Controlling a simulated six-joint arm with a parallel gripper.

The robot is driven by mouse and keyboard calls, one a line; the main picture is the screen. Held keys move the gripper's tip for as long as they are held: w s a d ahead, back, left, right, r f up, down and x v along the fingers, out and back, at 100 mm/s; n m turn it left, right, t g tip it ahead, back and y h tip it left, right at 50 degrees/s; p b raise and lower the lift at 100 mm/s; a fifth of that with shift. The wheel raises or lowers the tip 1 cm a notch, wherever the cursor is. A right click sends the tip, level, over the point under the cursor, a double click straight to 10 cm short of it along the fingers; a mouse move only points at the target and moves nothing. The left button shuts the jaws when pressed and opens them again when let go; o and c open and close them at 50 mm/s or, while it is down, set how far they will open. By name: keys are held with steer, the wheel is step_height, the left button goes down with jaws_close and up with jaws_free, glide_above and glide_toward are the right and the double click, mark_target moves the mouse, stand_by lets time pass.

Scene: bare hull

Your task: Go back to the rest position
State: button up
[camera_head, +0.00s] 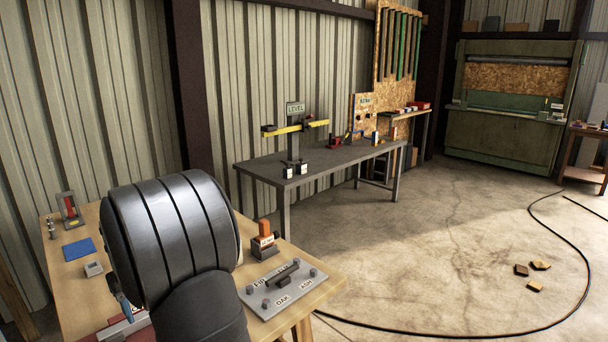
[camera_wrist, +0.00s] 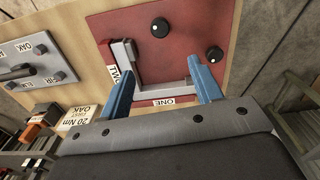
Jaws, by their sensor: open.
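My gripper (camera_wrist: 160,68) is open in the wrist view, its two blue fingers spread apart with nothing held between them. They reach over a red board (camera_wrist: 185,25) with two black knobs and an L-shaped grey metal piece (camera_wrist: 124,58). Labels on the board read ONE and TWO. I cannot tell whether the fingers touch the metal piece. In the head view my large dark arm hides most of the gripper; a bit of blue finger (camera_head: 123,305) shows at its left, above the red board (camera_head: 112,334).
On the wooden bench (camera_head: 325,292), a grey plate (camera_head: 285,287) with pegs and wood-name labels and an orange-topped block (camera_head: 264,240) stand right of my arm. A blue mat (camera_head: 78,248) and a small grey box (camera_head: 94,269) lie left. A grey table (camera_head: 330,155) stands behind.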

step_height(320, 180, down, 6)
steer(key=shift+f+m, duration=0.25)
steer(key=shift+m, duration=0.05)
steer(key=shift+r, duration=0.15)
stand_by(1.3)
step_height(320, 180, up, 6)
step_height(320, 180, down, 10)
steer(key=n, duration=0.2)
steer(key=shift+r+n, duration=0.1)
steer(key=shift+n, duration=0.2)
stand_by(0.3)
